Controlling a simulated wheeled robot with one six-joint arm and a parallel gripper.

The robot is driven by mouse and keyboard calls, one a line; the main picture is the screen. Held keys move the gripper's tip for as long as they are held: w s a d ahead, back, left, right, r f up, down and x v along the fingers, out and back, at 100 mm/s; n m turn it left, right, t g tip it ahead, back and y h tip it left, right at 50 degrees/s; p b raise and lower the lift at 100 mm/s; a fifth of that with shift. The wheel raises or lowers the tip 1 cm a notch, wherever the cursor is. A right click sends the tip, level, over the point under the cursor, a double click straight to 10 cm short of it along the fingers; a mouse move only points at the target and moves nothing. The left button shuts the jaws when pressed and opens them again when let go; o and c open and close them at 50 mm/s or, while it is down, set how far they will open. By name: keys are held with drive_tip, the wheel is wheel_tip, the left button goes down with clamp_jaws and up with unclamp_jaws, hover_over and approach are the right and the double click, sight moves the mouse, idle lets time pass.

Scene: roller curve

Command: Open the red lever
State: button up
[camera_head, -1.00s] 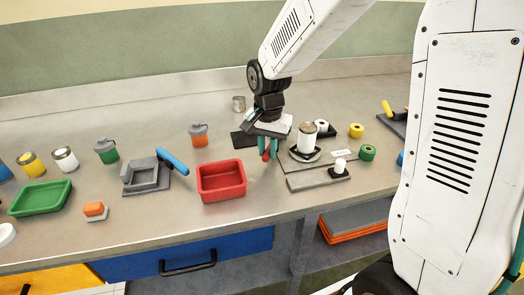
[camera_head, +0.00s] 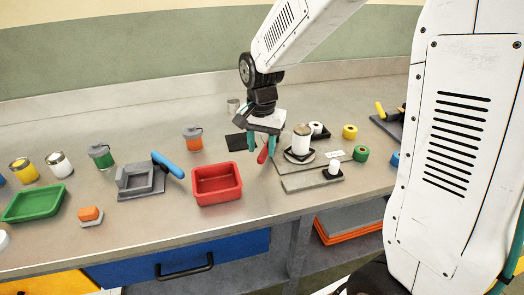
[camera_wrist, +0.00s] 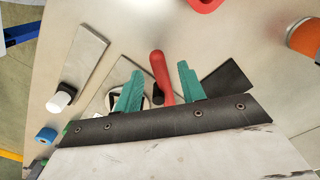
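The red lever (camera_head: 263,155) stands at an angle beside a grey plate (camera_head: 299,181) on the workbench. In the wrist view the red lever (camera_wrist: 160,76) shows between my two teal fingers, and its lower end is partly hidden by my gripper. My gripper (camera_head: 262,144) points down over the lever. Its fingers are spread, one on each side, and the wrist view shows a gap between the lever and each finger of my gripper (camera_wrist: 160,88).
A red tray (camera_head: 217,197) stands just left of the lever. A white can (camera_head: 301,139) on a dark stand is close on the right. A black flat plate (camera_head: 238,142) lies behind. Rolls of tape (camera_head: 361,154) stand further right.

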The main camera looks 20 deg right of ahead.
wheel_tip(320, 180, up, 6)
drive_tip(key=shift+f, duration=0.2)
idle(0.8)
drive_tip(key=shift+s+f+n, duration=0.15)
drive_tip(key=shift+s+n, duration=0.15)
drive_tip(key=shift+n, duration=0.2)
drive_tip(key=s+d+r+n, duration=0.1)
drive_tip(key=s+r+n, duration=0.1)
drive_tip(key=s, duration=0.6)
drive_tip(key=s+d+r+n, duration=0.1)
drive_tip(key=s+r+n, duration=0.1)
drive_tip(key=s, duration=0.6)
drive_tip(key=s+d+r+n+t, duration=0.1)
drive_tip(key=s+r+n, duration=0.1)
drive_tip(key=s, duration=0.7)
drive_tip(key=shift+d+r+n, duration=0.25)
drive_tip(key=shift+n, duration=0.55)
